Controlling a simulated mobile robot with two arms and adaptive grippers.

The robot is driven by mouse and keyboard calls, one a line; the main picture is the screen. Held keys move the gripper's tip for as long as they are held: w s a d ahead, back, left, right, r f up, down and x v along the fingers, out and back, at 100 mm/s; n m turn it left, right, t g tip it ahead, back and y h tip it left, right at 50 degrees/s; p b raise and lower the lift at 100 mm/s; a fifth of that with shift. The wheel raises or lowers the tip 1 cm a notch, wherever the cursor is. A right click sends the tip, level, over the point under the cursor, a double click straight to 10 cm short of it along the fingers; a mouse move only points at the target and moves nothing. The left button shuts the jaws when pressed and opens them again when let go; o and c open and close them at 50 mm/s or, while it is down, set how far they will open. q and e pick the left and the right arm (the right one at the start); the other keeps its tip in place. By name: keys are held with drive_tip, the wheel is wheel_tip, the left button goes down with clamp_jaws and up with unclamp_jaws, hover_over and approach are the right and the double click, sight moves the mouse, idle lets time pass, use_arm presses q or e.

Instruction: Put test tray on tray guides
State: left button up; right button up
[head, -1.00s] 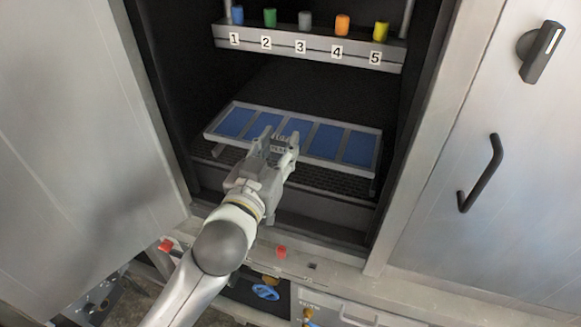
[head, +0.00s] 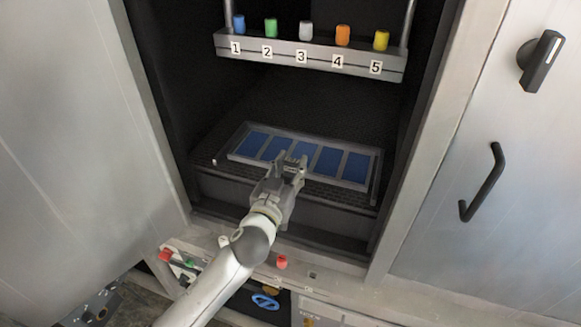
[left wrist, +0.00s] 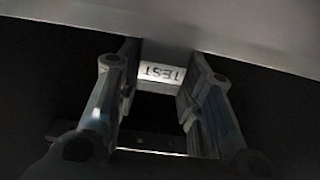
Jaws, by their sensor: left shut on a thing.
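The test tray (head: 343,164), a light frame with several blue panels, is inside the open chamber, low and close above or on a dark mesh surface (head: 325,192). My left gripper (head: 291,161) is shut on the middle of the tray's front edge. In the left wrist view, the fingers (left wrist: 158,90) stand either side of the TEST label (left wrist: 162,73), below the pale tray edge (left wrist: 230,35). The tray guides are hard to make out in the dark chamber. I cannot tell whether the tray rests on them. My right gripper is not in view.
A numbered shelf (head: 320,58) with several coloured caps hangs above the tray. An open door (head: 70,130) stands at the left. A closed panel with a black handle (head: 482,182) is at the right. The chamber's front sill (head: 270,232) lies under my left arm.

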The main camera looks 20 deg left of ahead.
use_arm(q)
drive_tip(key=shift+r, duration=0.15)
drive_tip(key=o, duration=1.2)
drive_tip(key=shift+f, duration=0.2)
drive_tip(key=shift+r, duration=0.15)
drive_tip(key=shift+s, duration=0.25)
drive_tip(key=shift+s+a+b, duration=0.15)
drive_tip(key=shift+s+b, duration=0.35)
drive_tip(key=shift+s, duration=2.4)
drive_tip(key=shift+s+a+b, duration=0.1)
drive_tip(key=shift+s+b, duration=0.4)
drive_tip(key=shift+s, duration=2.35)
